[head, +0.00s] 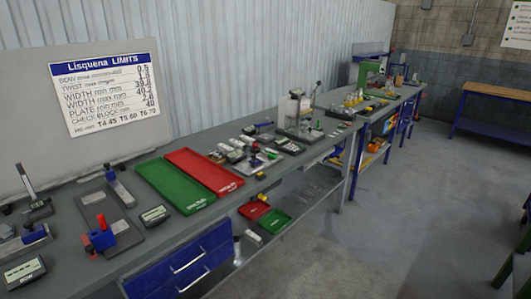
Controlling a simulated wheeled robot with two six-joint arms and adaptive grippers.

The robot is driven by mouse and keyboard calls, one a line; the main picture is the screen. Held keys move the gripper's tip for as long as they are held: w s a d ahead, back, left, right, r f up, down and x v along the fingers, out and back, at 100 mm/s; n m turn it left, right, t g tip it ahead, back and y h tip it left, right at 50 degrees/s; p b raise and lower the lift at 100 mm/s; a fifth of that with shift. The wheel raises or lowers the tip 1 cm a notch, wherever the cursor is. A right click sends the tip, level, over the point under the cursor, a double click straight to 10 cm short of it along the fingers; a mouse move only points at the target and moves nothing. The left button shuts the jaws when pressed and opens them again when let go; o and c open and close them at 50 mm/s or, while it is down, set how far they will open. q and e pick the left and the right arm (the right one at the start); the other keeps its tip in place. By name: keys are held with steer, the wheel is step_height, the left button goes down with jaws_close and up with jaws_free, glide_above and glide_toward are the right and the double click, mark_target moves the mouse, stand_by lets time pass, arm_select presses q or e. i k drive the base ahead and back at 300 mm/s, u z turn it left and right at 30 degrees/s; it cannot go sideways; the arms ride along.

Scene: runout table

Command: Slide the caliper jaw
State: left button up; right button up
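I cannot pick out the caliper jaw with certainty at this size. At the left of the workbench (232,213), a dark plate (135,238) carries a blue block with a red knob (102,234) near its front and a blue-ended grey slide (119,190) near its back. A small digital readout (155,215) lies at the plate's right edge. Another readout (25,273) and a blue-and-grey gauge (25,240) are at the lower left. Neither of my grippers is in view.
A red tray (204,173) and a green tray (175,186) lie side by side right of the plate. Small blocks and a press-like stand (298,118) are farther right. A limits board (105,90) stands behind. The floor (375,220) at right is mostly clear.

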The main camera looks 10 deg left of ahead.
mark_target(254, 159)
steer(key=z, duration=0.6)
steer(key=i, duration=0.9)
steer(key=z, duration=0.45)
